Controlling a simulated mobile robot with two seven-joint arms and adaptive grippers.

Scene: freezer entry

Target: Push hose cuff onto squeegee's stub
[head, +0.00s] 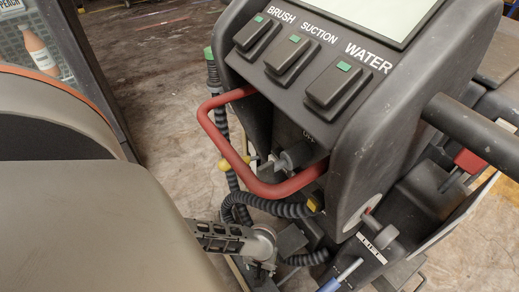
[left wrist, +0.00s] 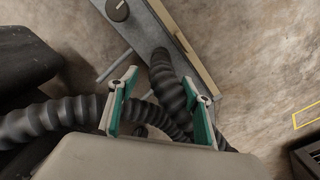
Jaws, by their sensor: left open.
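A black ribbed hose (head: 270,208) hangs and loops below the red handle in the head view. In the left wrist view, ribbed hose (left wrist: 45,120) runs in from the left and passes behind my fingers. Another ribbed length with a dark upper end (left wrist: 162,62) rises against a grey bar (left wrist: 182,48) with a tan edge, which looks like the squeegee. I cannot tell a cuff or stub apart there, or whether they are joined. My left gripper (left wrist: 160,102) is open, its teal-padded fingers spread over the hose. My right gripper is not in view.
The machine's panel (head: 318,58) and its red handle (head: 210,128) overhang the hose area. A dark bar (head: 470,125) juts out at the right. A shelf with a bottle (head: 39,48) stands at the upper left. Open floor (head: 150,110) lies between.

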